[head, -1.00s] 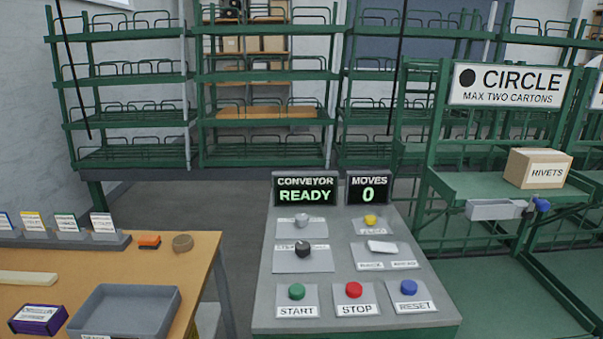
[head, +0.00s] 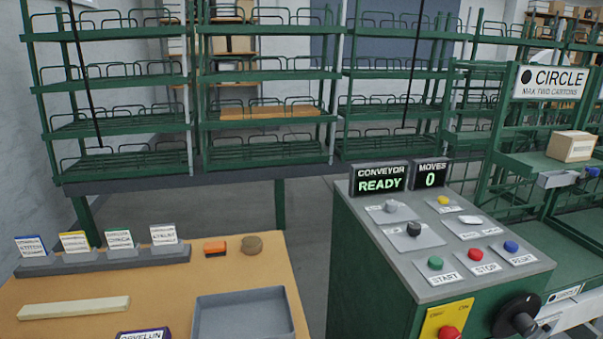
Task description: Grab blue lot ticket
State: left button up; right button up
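The blue lot ticket (head: 31,246) is a white card with a blue top band. It stands upright at the left end of a grey holder (head: 105,259) on the wooden table. To its right in the same holder stand a yellow-topped ticket (head: 75,242), a green-topped ticket (head: 119,240) and a grey-topped ticket (head: 164,235). Neither of my grippers shows in the head view.
On the wooden table (head: 180,285) lie a pale bar (head: 74,308), a grey tray (head: 243,315), an orange block (head: 215,248), a brown roll (head: 252,244) and a purple box (head: 146,335). A control console (head: 450,262) stands to the right, beyond a gap. Green racks (head: 265,150) stand behind.

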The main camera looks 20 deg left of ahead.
aim_at(33, 246)
jog(key=k+j, duration=0.1)
jog(key=j, duration=0.3)
jog(key=k+j+z, duration=0.15)
jog(key=j, duration=0.2)
jog(key=k+j, duration=0.1)
jog(key=j, duration=0.3)
jog(key=k+j+z, duration=0.1)
jog(key=j, duration=0.25)
jog(key=k+j+z, duration=0.1)
jog(key=j, duration=0.25)
jog(key=k, duration=0.1)
